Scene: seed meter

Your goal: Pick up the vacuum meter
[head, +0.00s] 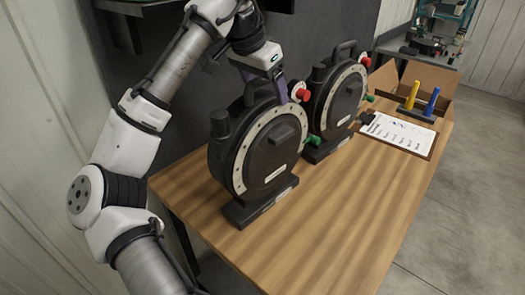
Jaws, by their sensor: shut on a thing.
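Two black, round vacuum meters with pale dotted rims stand upright on the wooden table (330,235). The nearer vacuum meter (268,150) has a red knob at its upper right, a green knob at its right and a flat black base. My gripper (281,92) reaches down from above to the top of this nearer meter and is shut on it. The meter's base looks to be on or very near the table; I cannot tell if there is a gap. The farther vacuum meter (343,100) stands just behind it, with its top handle free.
A clipboard with a white sheet (398,134), an open cardboard box (430,78), and a yellow (411,95) and a blue upright handle (432,102) are at the table's far end. A dark panel (150,85) stands behind. The table's front right is clear.

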